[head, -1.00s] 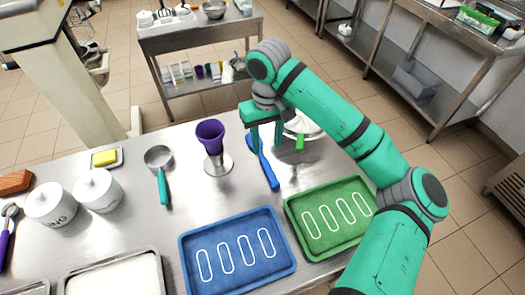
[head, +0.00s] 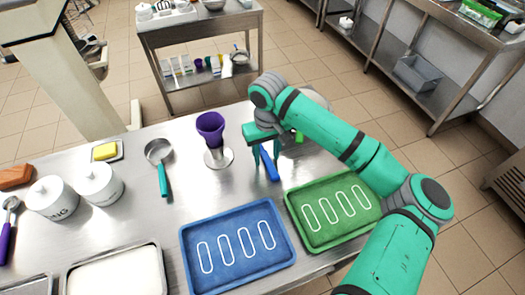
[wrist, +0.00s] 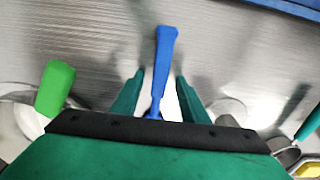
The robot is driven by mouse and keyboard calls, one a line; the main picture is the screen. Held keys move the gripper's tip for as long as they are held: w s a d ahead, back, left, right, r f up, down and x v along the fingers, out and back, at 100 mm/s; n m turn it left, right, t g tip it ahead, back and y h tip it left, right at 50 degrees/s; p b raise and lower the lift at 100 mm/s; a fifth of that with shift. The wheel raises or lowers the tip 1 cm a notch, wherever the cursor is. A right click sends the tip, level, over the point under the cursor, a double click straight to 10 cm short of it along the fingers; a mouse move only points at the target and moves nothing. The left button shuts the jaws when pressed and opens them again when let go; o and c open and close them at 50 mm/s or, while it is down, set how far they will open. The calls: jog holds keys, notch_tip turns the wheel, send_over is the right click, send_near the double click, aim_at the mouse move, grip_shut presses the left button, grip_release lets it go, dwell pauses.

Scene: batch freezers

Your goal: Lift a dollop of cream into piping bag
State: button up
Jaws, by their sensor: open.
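The purple piping bag (head: 210,128) stands open end up in a metal stand (head: 218,158) near the table's middle. A blue-handled utensil (head: 269,166) lies right of it, its handle toward the trays; my arm hides its far end. My gripper (head: 268,172) is open and low over this utensil. In the wrist view the blue handle (wrist: 164,55) runs between the two fingers of my gripper (wrist: 158,78), with gaps on both sides. A green handle (wrist: 55,88) shows left of the fingers, near a pale bowl-like thing. No cream can be made out for certain.
A blue tray (head: 190,245) and a green tray (head: 293,215), both with white outlines, lie in front. A teal-handled scoop (head: 162,178), two white canisters (head: 98,187), a butter dish (head: 119,150) and a white-filled tray (head: 72,278) are at left.

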grip_shut()
jog(key=shift+r, duration=0.1)
jog(key=shift+r, duration=0.6)
jog(key=s+r, duration=1.1)
jog(key=s, duration=0.3)
jog(key=shift+d+r, duration=0.3)
jog(key=shift+d, duration=0.1)
jog(key=c, duration=0.9)
grip_release()
grip_shut()
